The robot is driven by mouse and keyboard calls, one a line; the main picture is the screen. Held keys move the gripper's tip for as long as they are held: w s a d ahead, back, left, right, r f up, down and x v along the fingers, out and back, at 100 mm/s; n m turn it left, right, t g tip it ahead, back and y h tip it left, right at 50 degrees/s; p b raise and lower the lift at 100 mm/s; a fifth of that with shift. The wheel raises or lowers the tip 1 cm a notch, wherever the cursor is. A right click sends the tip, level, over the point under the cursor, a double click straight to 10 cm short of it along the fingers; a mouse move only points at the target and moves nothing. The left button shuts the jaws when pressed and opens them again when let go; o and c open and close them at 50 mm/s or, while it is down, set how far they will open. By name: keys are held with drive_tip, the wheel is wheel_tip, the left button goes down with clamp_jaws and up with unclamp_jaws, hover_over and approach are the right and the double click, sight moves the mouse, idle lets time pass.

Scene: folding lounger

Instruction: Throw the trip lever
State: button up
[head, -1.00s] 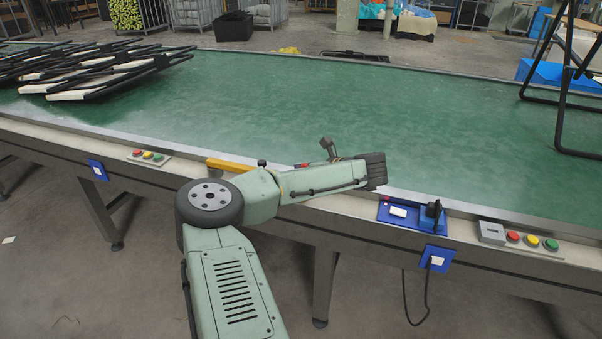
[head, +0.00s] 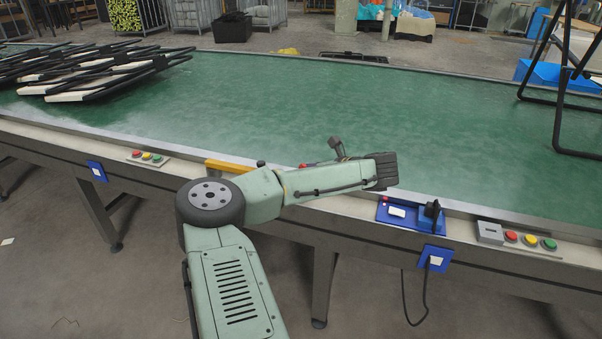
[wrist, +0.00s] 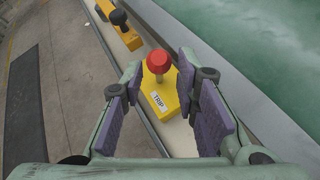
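The trip lever has a red ball knob (wrist: 158,62) on a yellow base with a white TRIP label (wrist: 159,101), seen in the wrist view. My gripper (wrist: 161,72) is open, its purple-padded fingers on either side of the lever. The knob shows between the fingertips, and I see no clear contact. In the head view my arm hides most of the lever and the gripper's fingers. A bit of red (head: 304,165) shows just behind the arm.
An orange-yellow box (head: 228,166) with a black knob (wrist: 119,17) sits further along the same rail. The green conveyor (head: 300,110) lies beyond. A blue switch panel (head: 399,213) and a button box (head: 515,237) are to the right. Folded black frames (head: 90,70) lie at the far left.

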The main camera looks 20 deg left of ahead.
drive_tip(key=v, duration=0.9)
drive_tip(key=shift+d, duration=0.15)
